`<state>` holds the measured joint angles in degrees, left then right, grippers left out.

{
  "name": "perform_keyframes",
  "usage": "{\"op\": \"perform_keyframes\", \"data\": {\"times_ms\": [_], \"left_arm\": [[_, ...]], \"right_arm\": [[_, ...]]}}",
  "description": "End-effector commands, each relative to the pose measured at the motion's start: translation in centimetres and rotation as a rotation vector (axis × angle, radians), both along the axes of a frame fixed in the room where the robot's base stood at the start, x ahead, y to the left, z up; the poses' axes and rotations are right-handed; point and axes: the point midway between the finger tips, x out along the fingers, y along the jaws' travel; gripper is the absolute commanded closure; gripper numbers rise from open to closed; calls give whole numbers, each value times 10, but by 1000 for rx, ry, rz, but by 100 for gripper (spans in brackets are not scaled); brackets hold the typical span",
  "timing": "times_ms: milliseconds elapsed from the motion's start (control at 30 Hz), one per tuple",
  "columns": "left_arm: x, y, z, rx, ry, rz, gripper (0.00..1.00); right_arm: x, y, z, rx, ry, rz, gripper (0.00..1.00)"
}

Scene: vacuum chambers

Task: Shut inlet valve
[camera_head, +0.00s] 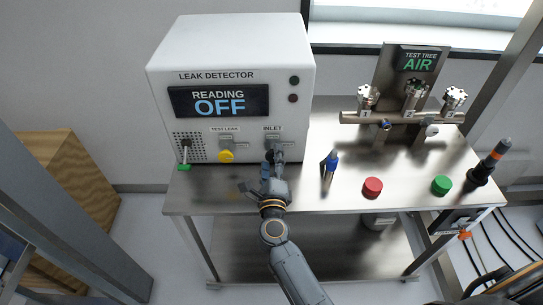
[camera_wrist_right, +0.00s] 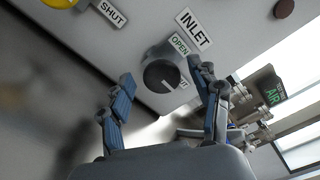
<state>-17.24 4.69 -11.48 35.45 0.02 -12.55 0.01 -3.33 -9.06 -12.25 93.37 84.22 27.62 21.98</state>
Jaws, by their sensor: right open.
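The inlet valve is a dark round knob (camera_wrist_right: 161,76) on the front of the white leak detector (camera_head: 232,70), under the INLET label (camera_head: 272,128). In the right wrist view an OPEN label (camera_wrist_right: 180,44) sits beside the knob, and a second small label is partly hidden. I cannot tell where the knob points. My right gripper (camera_head: 272,168) is at the front of the detector, below the INLET label, and hides much of the knob in the head view. In the right wrist view its open fingers (camera_wrist_right: 164,86) stand either side of the knob, with nothing visibly gripped. My left gripper is not in view.
A blue-handled item (camera_head: 329,163), a red button (camera_head: 372,188) and a green button (camera_head: 441,185) stand on the steel table right of my gripper. The test tree (camera_head: 405,116) is behind.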

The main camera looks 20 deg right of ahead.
Motion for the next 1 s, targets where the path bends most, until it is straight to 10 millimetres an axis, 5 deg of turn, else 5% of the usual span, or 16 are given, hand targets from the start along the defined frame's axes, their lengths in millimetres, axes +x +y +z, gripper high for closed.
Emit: {"op": "perform_keyframes", "data": {"times_ms": [433,1000], "left_arm": [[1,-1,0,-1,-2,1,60],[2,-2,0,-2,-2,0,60]], "right_arm": [[-85,24,-1,2,4,1,37],[-97,28,0,2,1,0,37]]}}
